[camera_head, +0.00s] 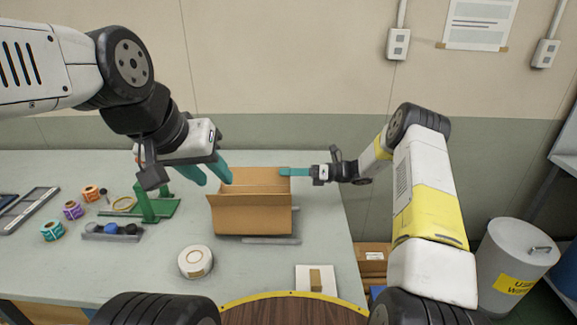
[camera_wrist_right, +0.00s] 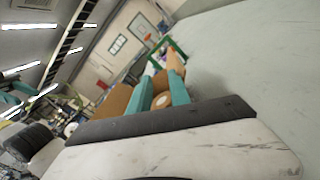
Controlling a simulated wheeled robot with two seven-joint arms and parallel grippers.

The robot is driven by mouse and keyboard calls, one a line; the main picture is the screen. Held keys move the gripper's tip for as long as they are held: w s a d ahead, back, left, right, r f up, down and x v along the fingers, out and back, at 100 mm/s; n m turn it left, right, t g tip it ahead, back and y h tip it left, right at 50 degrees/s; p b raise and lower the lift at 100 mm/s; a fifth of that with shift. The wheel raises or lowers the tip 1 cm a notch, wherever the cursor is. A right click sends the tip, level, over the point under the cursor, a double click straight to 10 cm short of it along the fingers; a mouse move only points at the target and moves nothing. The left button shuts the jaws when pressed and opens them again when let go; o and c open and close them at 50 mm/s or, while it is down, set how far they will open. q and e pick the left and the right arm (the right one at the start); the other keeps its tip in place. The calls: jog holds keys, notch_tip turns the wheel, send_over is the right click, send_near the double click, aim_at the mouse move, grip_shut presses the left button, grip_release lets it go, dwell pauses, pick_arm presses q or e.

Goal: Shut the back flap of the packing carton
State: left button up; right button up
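The brown packing carton (camera_head: 252,219) stands on the table in the head view, with its top open. Its back edge (camera_head: 262,174) is up behind the opening; I cannot tell exactly how the back flap lies. My left gripper (camera_head: 217,182) is open, its teal fingers apart, above the carton's back left corner. My right gripper (camera_head: 284,171) is at the carton's back right corner, fingers seen edge-on. In the right wrist view its two fingers (camera_wrist_right: 161,82) are apart, and part of the carton (camera_wrist_right: 113,101) shows beside them.
A white tape roll (camera_head: 195,262) lies in front left of the carton. A green stand (camera_head: 153,206), a grey tray (camera_head: 112,232) and several coloured rolls (camera_head: 72,210) are on the left. A white pad (camera_head: 316,279) is at the front right. The table's right end is close to the carton.

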grip_shut()
dwell(1.4)
grip_release()
jog(key=d, duration=0.9)
dwell(0.7)
dwell(0.4)
jog(key=d, duration=0.7)
jog(key=shift+d, duration=0.4)
